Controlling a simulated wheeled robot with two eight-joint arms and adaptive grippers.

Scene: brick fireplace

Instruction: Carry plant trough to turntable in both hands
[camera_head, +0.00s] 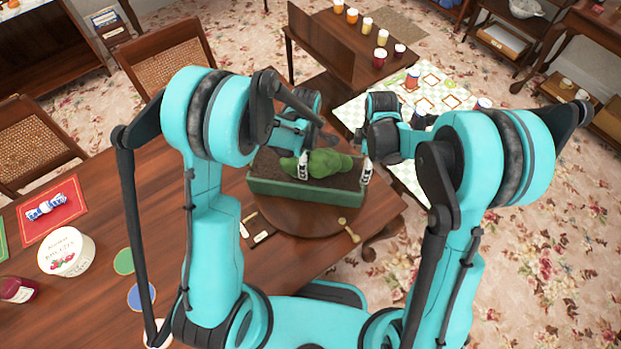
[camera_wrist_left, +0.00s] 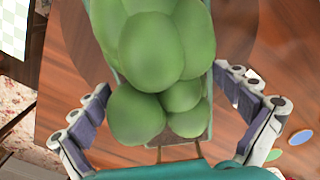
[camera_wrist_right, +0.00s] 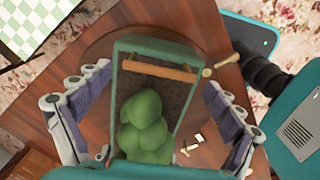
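The green plant trough (camera_head: 305,190), filled with dark soil and a bumpy green plant (camera_head: 325,162), is over the round wooden turntable (camera_head: 290,220); it looks set down on it, though the contact is hidden. A wooden bar (camera_wrist_right: 158,70) crosses the trough near one end. My left gripper (camera_wrist_left: 165,82) is open, its fingers spread on either side of the trough's one end, with the plant between. My right gripper (camera_wrist_right: 157,75) is open around the other end, its fingers apart from both walls. In the head view my arms hide part of the trough's back.
A white tub (camera_head: 66,251), a red mat (camera_head: 52,211) and coloured discs are at left. A checked cloth table (camera_head: 345,108) with jars stands behind. The table's right edge is close.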

